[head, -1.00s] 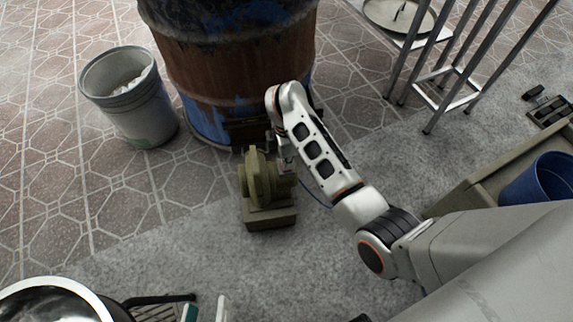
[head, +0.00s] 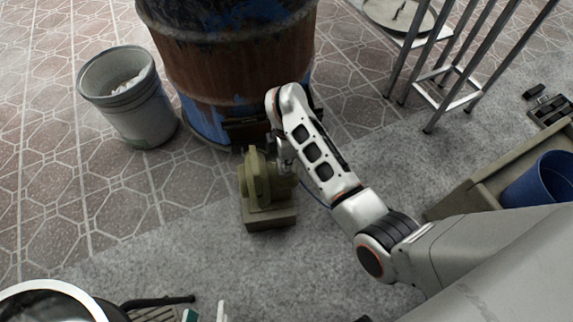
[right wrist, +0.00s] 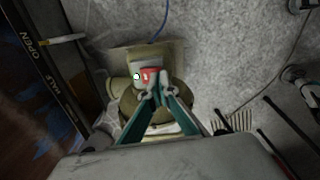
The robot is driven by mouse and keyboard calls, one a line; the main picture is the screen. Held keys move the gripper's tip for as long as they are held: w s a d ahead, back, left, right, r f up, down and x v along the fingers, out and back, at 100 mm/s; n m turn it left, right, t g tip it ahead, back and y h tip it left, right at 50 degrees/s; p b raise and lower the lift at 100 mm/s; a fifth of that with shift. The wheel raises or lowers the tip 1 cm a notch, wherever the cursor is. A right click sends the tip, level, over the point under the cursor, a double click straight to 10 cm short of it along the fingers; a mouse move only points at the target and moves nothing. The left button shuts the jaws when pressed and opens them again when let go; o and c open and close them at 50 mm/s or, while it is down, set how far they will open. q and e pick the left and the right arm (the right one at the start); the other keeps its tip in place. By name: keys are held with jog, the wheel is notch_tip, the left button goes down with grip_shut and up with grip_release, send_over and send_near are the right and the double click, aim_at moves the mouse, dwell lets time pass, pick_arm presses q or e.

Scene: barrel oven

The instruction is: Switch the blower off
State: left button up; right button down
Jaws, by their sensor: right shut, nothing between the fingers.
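The olive-green blower (head: 258,185) stands on a block-like base on the grey floor in front of the barrel. In the right wrist view the blower (right wrist: 125,90) carries a small box with a red switch (right wrist: 152,74) and a pale round spot beside it. My right gripper (head: 283,160) reaches down at the blower's right side. In the right wrist view its teal fingers (right wrist: 159,93) are shut and empty, tips at the red switch; contact cannot be told. Two teal-and-white fingertips of my left gripper (head: 206,314) show apart at the bottom edge.
The rusty blue-brown barrel (head: 230,70) stands just behind the blower. A grey bucket (head: 130,100) is left of it. A metal-legged stand (head: 440,75) and a crate holding a blue bucket (head: 545,180) are at the right. A round bowl (head: 45,300) is at bottom left.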

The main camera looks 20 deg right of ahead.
pick_arm(q)
jog(key=shift+s+f+g+b, duration=0.2)
jog(key=shift+s+f, duration=0.15)
jog(key=shift+f, duration=0.25)
jog(key=shift+s+f+g+b, duration=0.1)
jog(key=shift+s+f+b, duration=0.1)
jog(key=shift+s+f, duration=0.3)
pick_arm(e)
jog(key=shift+s+f, duration=0.2)
jog(key=shift+f, duration=0.7)
pick_arm(q)
jog(key=shift+w, duration=0.2)
pick_arm(e)
jog(key=shift+r, duration=0.1)
jog(key=shift+w+r+p, duration=0.15)
jog(key=shift+r+p, duration=0.8)
jog(key=shift+r, duration=0.5)
jog(key=shift+w+r+p, duration=0.1)
jog(key=shift+r+p, duration=1)
jog(key=shift+r, duration=1.15)
pick_arm(q)
jog(key=w+r+t, duration=0.2)
jog(key=w+r, duration=0.1)
jog(key=r, duration=0.5)
jog(key=shift+w, duration=0.35)
jog(key=shift+r, duration=0.1)
